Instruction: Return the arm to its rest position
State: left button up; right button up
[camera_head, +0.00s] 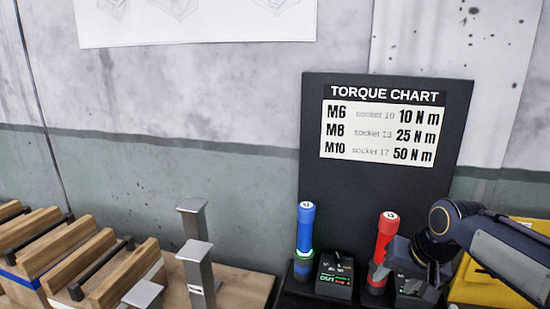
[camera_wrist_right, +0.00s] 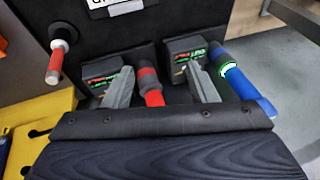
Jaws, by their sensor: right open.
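My right gripper (camera_head: 388,268) comes in from the right in the head view, at the lower part of an upright red tool (camera_head: 386,236). In the right wrist view the two grey fingers of this gripper (camera_wrist_right: 160,76) are apart, with the red tool (camera_wrist_right: 149,84) showing between them, nearer the left finger. Whether a finger touches it, I cannot tell. An upright blue tool (camera_head: 305,228) with a lit green ring stands to the left; it also shows in the right wrist view (camera_wrist_right: 246,88). My left gripper is not in view.
Small black display boxes (camera_head: 334,280) stand beside the tools. A black torque chart board (camera_head: 390,185) rises behind them. Grey metal posts (camera_head: 196,265) and wooden blocks (camera_head: 60,250) stand to the left. A yellow object (camera_head: 480,285) lies under my right arm. Another red-handled tool (camera_wrist_right: 55,66) shows in the wrist view.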

jog(key=s+a+f+n+y, duration=0.1)
jog(key=s+a+f, duration=0.1)
jog(key=s, duration=0.9)
jog(key=s+a+f+n+t+y, duration=0.1)
jog(key=s+a+f, duration=0.2)
jog(key=s, duration=0.8)
notch_tip(320, 180, down, 2)
jog(key=shift+s+f, duration=0.1)
jog(key=shift+s, duration=0.2)
